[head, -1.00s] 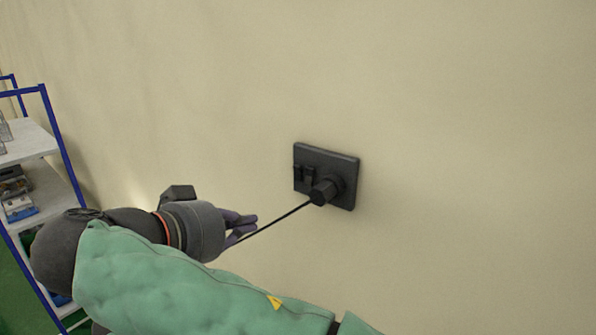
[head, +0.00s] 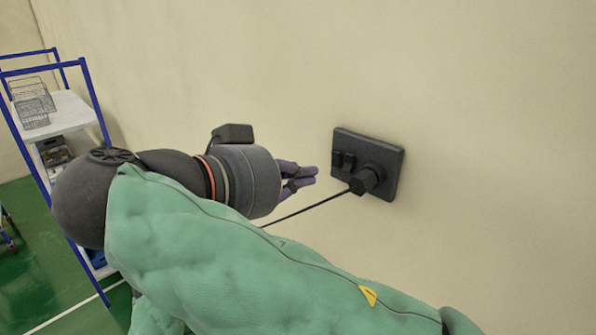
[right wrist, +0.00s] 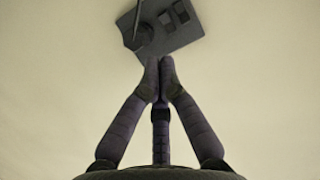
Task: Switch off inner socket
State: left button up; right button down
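The black socket plate (head: 388,153) is on the wall right of centre in the head view. Two small rocker switches (head: 343,160) sit on its left part. A plug (head: 364,181) with a dark cable (head: 305,210) is in it. My right gripper (head: 313,175) is just left of the plate, fingers pointing at it, with a small gap to the switches. In the right wrist view, its fingertips (right wrist: 159,70) are together and empty, beside the plate edge (right wrist: 190,38). The switches (right wrist: 174,14) and plug (right wrist: 139,36) show there. The switch positions are too small to tell. My left gripper is out of view.
A blue-framed shelf (head: 85,105) with wire baskets (head: 33,105) stands at the left. The cable runs from the plug down behind my right arm. The wall around the plate is bare.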

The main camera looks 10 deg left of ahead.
aim_at(349, 163)
jog(key=p+x, duration=0.2)
jog(key=x, duration=0.8)
jog(key=shift+w+d+f, duration=0.1)
jog(key=shift+w+d, duration=0.1)
jog(key=shift+w, duration=0.1)
